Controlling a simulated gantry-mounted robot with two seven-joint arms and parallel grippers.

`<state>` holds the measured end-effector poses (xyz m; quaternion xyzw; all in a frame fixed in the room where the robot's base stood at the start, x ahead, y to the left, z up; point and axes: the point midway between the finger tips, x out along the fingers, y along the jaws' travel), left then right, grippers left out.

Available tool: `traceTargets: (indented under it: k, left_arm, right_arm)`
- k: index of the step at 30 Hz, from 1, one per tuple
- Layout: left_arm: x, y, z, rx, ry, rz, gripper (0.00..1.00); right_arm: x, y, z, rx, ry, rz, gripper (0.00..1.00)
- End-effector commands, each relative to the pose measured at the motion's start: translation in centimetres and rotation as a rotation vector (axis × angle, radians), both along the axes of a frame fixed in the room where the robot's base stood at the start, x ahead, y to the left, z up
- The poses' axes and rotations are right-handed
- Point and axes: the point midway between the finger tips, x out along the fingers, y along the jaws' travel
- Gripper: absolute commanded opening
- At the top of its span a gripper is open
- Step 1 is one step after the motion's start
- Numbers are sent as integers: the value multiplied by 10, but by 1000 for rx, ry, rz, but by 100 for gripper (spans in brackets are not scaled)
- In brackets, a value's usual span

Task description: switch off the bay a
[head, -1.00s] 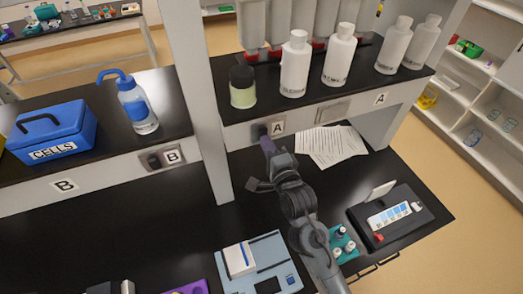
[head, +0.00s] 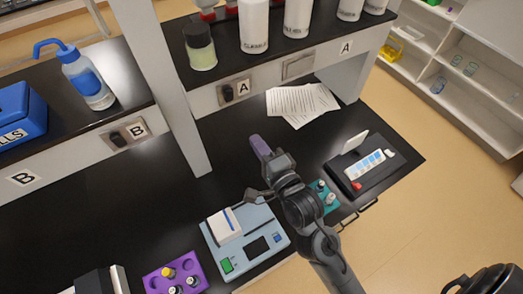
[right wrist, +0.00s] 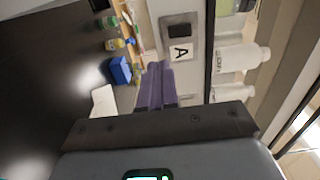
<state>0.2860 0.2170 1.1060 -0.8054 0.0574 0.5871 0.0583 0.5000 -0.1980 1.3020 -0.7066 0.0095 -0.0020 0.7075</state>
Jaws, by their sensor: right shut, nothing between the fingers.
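The bay A switch (head: 228,93) is a dark knob on a metal plate, left of an A label (head: 243,87) on the shelf front. It also shows in the right wrist view (right wrist: 179,31), beside the A label. I cannot tell from its look whether it is on or off. My right gripper (head: 260,147), with purple fingers, is shut and empty. It is in front of and below the switch, apart from it. Its closed fingers show in the right wrist view (right wrist: 156,85). My left gripper is not in view.
A similar switch (head: 118,138) sits beside a B label at left. A grey post (head: 178,110) stands between the bays. Bottles stand above the A switch. Papers (head: 300,102), a balance (head: 245,240), a purple rack (head: 175,276) and a black case (head: 385,170) are on the counter.

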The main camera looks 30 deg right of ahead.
Motion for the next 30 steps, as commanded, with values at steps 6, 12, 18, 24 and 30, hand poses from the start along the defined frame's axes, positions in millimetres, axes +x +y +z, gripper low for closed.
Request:
traceTargets:
  k: [6, 12, 18, 24, 30]
  left_arm:
    - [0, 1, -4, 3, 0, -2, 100]
    - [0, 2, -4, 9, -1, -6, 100]
    - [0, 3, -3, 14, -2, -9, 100]
    - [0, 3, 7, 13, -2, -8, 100]
    - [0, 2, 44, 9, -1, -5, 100]
  right_arm:
    - [-12, 0, -2, 0, 0, -1, 0]
    - [-13, 0, -1, 0, -1, -1, 0]
    - [-13, 0, -2, 0, -1, -1, 0]
    - [-16, 0, 1, -6, 16, 1, 0]
    - [-37, -6, 4, -74, 99, 29, 0]
